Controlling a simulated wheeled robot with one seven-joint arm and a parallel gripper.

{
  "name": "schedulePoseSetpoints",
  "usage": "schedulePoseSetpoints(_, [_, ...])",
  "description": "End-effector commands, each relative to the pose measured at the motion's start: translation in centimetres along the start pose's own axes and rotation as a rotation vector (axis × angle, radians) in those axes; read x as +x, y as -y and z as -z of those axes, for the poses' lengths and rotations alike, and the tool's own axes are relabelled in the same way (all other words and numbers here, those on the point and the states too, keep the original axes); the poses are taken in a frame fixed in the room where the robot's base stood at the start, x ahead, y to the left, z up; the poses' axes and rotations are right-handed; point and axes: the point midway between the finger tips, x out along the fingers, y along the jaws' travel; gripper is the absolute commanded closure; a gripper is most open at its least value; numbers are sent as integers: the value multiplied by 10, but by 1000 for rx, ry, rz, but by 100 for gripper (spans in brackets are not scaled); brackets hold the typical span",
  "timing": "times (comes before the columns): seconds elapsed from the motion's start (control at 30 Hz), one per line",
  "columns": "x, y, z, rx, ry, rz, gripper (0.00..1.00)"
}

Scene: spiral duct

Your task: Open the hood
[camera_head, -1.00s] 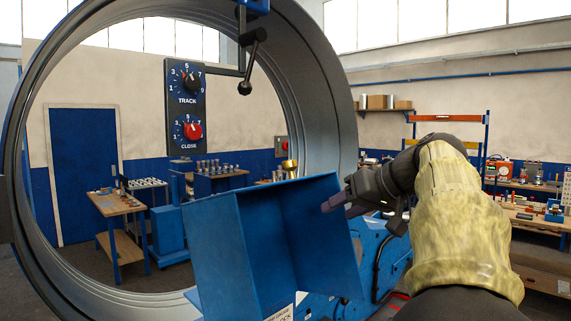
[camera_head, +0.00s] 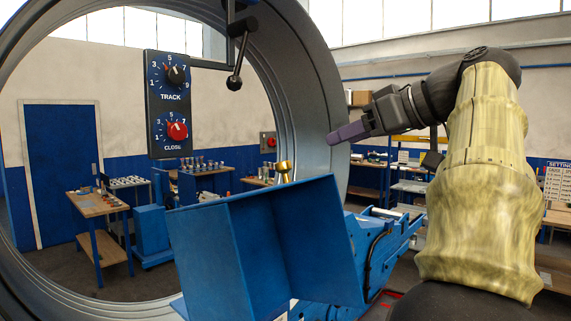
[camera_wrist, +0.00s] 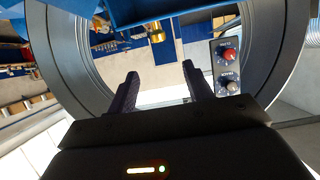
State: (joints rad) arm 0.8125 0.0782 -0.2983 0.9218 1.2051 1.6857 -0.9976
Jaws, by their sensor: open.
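The blue hood (camera_head: 265,245) is an angled sheet-metal shell at the lower middle of the head view. Its hollow inner side faces the camera, and it looks tilted up, standing in front of the large ring. My gripper (camera_head: 334,137) is above and to the right of the hood, apart from it, pointing left. In the wrist view my gripper (camera_wrist: 160,80) shows two separated fingers with nothing between them. A blue metal edge (camera_wrist: 150,10), probably the hood, shows at the top of that view near a brass fitting (camera_wrist: 155,32).
The large grey metal ring (camera_head: 312,110) stands behind the hood. A dial panel (camera_head: 167,105) and a black ball-ended lever (camera_head: 234,82) hang inside its outline. A blue machine body (camera_head: 385,245) lies right of the hood. Open air surrounds my gripper.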

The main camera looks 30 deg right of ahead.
Motion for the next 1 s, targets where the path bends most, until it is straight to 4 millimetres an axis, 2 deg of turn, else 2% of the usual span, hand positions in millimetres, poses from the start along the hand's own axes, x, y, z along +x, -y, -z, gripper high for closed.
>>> schedulePoseSetpoints(0.27, [34,-2,-1,5,1,-2,49])
schedulePoseSetpoints(0.8, [129,-3,1,6,2,-2,49])
schedulePoseSetpoints(1.0, [158,-3,0,5,1,-4,49])
